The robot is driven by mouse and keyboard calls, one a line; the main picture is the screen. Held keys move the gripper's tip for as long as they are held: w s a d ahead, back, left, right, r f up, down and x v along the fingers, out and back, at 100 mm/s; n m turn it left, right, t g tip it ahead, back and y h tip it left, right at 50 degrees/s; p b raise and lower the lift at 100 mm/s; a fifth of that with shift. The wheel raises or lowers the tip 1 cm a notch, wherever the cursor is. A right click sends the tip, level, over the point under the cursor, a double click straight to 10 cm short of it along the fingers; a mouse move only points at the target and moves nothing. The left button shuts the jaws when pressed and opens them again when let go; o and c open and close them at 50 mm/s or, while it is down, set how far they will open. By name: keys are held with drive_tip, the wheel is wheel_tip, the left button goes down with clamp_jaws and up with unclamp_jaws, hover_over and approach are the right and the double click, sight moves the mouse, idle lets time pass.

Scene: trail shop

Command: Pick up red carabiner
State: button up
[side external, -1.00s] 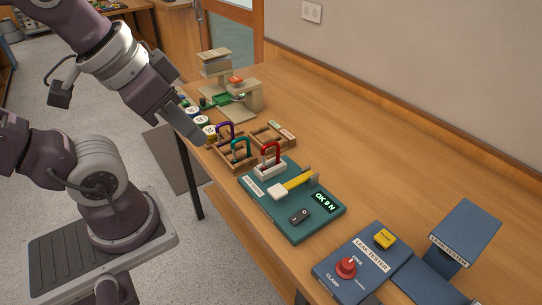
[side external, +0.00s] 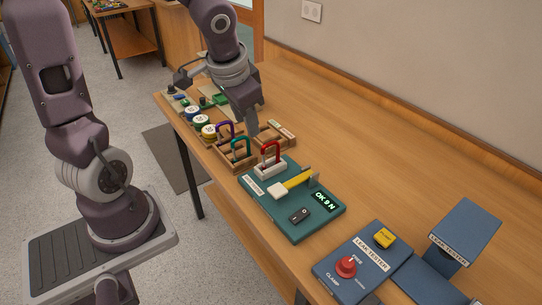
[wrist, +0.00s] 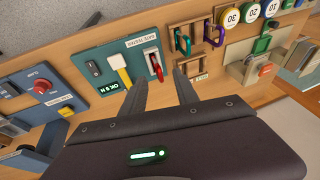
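The red carabiner (side external: 271,148) stands upright in a white holder (side external: 270,170) on the teal gate tester (side external: 314,226). In the wrist view the red carabiner (wrist: 157,67) lies just past the fingertips, between their lines. My gripper (side external: 250,128) is above the table, behind and to the left of the carabiner in the side view, and apart from it. In the wrist view my gripper (wrist: 158,80) has its two fingers spread with nothing between them. The side view hides part of the fingers.
A wooden tray (side external: 222,158) beside the tester holds a teal carabiner (side external: 240,145) and a purple carabiner (side external: 224,129). A yellow-handled lever (side external: 298,183) is close by on the tester. A blue leak tester (side external: 350,265) stands nearer the front.

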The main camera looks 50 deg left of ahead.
sight(271, 145)
drive_tip(key=w+f, duration=0.2)
drive_tip(key=w+a+f+h, duration=0.1)
drive_tip(key=w+f, duration=0.1)
drive_tip(key=f, duration=0.1)
drive_tip(key=w+a+f+h, duration=0.1)
drive_tip(key=w+f, duration=0.1)
drive_tip(key=shift+a+f, duration=0.2)
drive_tip(key=shift+f, duration=0.2)
drive_tip(key=x, duration=0.6)
drive_tip(key=shift+w+d+f, duration=0.3)
drive_tip(key=shift+w+d, duration=0.05)
drive_tip(key=shift+w, duration=0.05)
clamp_jaws()
